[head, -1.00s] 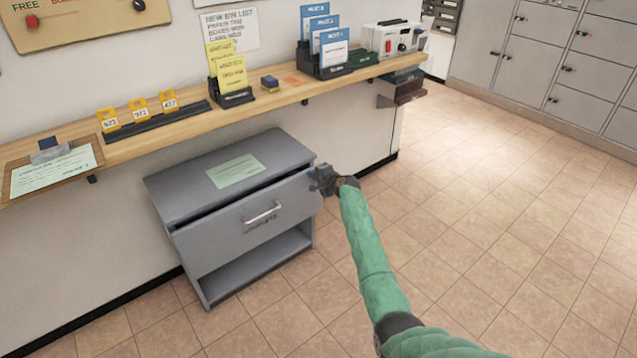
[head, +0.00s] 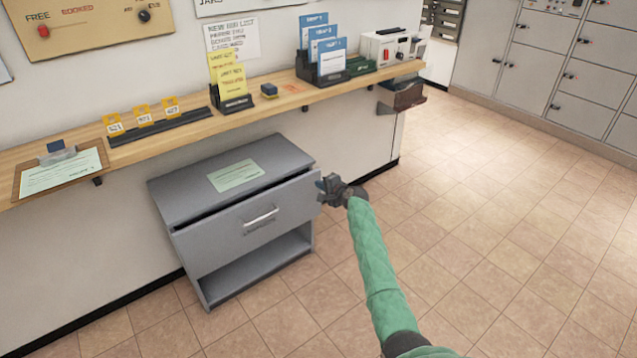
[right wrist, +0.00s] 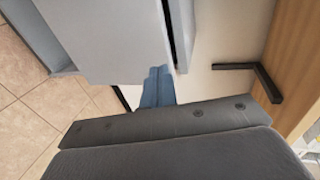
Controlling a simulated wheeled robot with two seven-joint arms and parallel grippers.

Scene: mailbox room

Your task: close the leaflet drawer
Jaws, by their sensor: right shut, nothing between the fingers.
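The leaflet drawer (head: 243,222) is the upper drawer of a grey cabinet (head: 207,190) under the wooden counter. It stands partly pulled out, with a dark gap below the cabinet top, and has a silver bar handle (head: 260,219). My right gripper (head: 324,188) is shut and empty at the drawer's right front corner. In the right wrist view its blue-grey fingertips (right wrist: 158,85) lie close beside the grey drawer (right wrist: 110,35); I cannot tell whether they touch. My left gripper is not in view.
A pale green sheet (head: 236,175) lies on the cabinet top. The wooden counter (head: 190,128) above holds leaflet holders, yellow tags and a clipboard (head: 60,174). An open shelf is below the drawer. The tiled floor (head: 480,240) at right is clear.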

